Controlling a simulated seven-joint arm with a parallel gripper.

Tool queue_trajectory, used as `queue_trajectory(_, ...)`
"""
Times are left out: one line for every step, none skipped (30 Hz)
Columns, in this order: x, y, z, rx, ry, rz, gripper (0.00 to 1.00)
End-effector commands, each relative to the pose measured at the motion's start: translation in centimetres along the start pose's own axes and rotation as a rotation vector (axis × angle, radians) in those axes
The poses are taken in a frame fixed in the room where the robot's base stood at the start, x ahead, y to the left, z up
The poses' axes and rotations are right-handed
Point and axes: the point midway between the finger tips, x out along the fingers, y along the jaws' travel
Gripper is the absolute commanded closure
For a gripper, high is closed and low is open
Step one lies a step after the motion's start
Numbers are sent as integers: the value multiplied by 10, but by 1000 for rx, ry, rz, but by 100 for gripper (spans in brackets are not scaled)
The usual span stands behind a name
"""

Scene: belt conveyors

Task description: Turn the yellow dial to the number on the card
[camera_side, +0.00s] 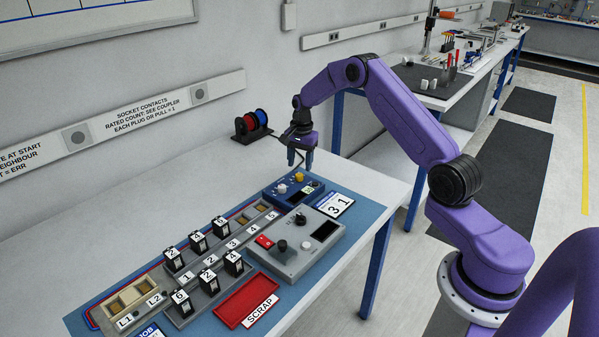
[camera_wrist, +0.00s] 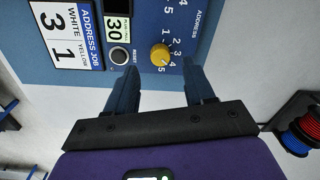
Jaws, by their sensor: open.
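The yellow dial (camera_wrist: 160,53) sits on the blue address box (camera_wrist: 146,14), with printed numbers around it. In the side view the dial (camera_side: 299,177) is on the box's top near its back edge. The card (camera_wrist: 66,35) lies beside the box and reads WHITE 3 and YELLOW 1; the side view also shows this card (camera_side: 334,205). A small display (camera_wrist: 114,29) on the box reads 30. My gripper (camera_wrist: 163,72) is open and empty, its two fingers on either side of the dial in the wrist view. In the side view it is above the box, apart from the dial.
A white dial (camera_side: 282,188) is beside the yellow one. A black reset button (camera_wrist: 119,55) is on the box. A grey unit (camera_side: 303,241) with a red switch, a rack with several black numbered blocks (camera_side: 198,241) and a red scrap tray (camera_side: 250,300) stand nearby. Wire spools (camera_side: 251,122) stand behind.

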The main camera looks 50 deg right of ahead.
Motion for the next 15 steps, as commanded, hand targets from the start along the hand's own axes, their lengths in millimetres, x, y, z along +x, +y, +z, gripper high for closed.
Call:
queue_trajectory(10, 0, 0, 0, -2, 2, 47)
queue_trajectory(14, 0, 0, 0, -1, 2, 47)
queue_trajectory(20, 0, 0, -1, -1, 1, 47)
queue_trajectory(23, 0, 1, -1, -1, 2, 47)
queue_trajectory(27, 0, 1, -1, -1, 2, 47)
queue_trajectory(31, 0, 0, -1, -1, 1, 47)
queue_trajectory(33, 0, 0, 0, 0, 0, 47)
queue_trajectory(35, 0, 0, 0, 0, 0, 47)
queue_trajectory(38, 0, 0, 0, 0, 0, 47)
queue_trajectory(39, 0, 0, 0, 0, 0, 47)
queue_trajectory(40, 0, 0, 0, 0, 0, 47)
queue_trajectory(41, 0, 0, 0, 0, -1, 47)
queue_trajectory(41, 0, 0, 0, 0, -1, 47)
queue_trajectory(42, 0, 0, 0, 0, -1, 47)
queue_trajectory(42, 0, 0, 0, 0, -1, 47)
